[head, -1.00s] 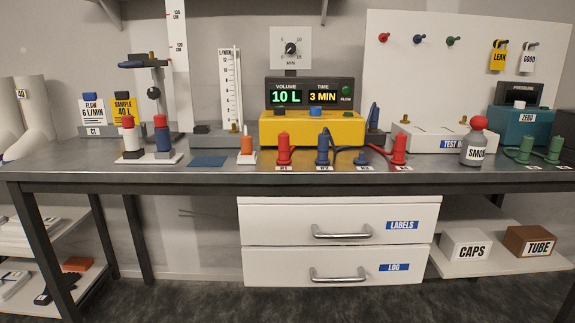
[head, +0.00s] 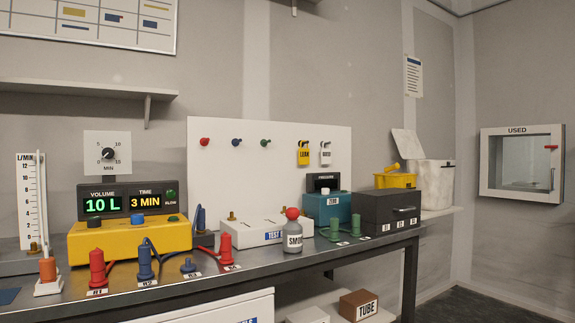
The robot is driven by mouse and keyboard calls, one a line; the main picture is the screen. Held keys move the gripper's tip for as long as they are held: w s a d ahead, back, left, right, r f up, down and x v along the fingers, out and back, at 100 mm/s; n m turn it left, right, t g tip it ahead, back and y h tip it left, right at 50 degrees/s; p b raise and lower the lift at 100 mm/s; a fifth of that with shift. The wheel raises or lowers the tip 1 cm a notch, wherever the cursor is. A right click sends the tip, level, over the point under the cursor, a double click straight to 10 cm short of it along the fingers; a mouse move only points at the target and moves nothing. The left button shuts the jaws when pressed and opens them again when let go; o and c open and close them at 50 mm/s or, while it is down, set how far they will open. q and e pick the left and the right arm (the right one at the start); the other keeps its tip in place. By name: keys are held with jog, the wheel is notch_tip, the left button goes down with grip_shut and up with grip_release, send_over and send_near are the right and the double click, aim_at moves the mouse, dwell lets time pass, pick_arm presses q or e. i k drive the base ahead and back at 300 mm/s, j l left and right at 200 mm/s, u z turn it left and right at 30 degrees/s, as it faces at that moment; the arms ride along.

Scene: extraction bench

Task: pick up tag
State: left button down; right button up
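A yellow tag (head: 303,156) hangs from a dark hook on the white backboard at the back of the bench. A white tag (head: 325,156) hangs beside it on its right. The print on both is small; the yellow one appears to read LEAK. Both hang clear above the teal box marked ZERO and the bench top. Neither of my grippers is in view.
The bench (head: 290,262) carries a yellow meter box (head: 130,241), red and blue plugs, a grey SMOKE bottle (head: 292,235), a teal box (head: 326,207) and a black case (head: 388,212). A USED wall box (head: 522,162) is at the far right.

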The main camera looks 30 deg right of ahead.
aim_at(304, 153)
jog(key=z, duration=1.25)
jog(key=i+l+u, duration=0.1)
jog(key=u, duration=0.3)
jog(key=l+u, duration=0.55)
jog(key=u, duration=0.25)
jog(key=l+u, duration=0.45)
jog(key=l, duration=0.7)
jog(key=l+u, duration=0.1)
jog(key=l, duration=0.25)
jog(key=k+l+u, duration=0.1)
jog(key=l, duration=0.3)
jog(key=k+l, duration=0.15)
jog(key=l, duration=0.2)
jog(key=u, duration=0.05)
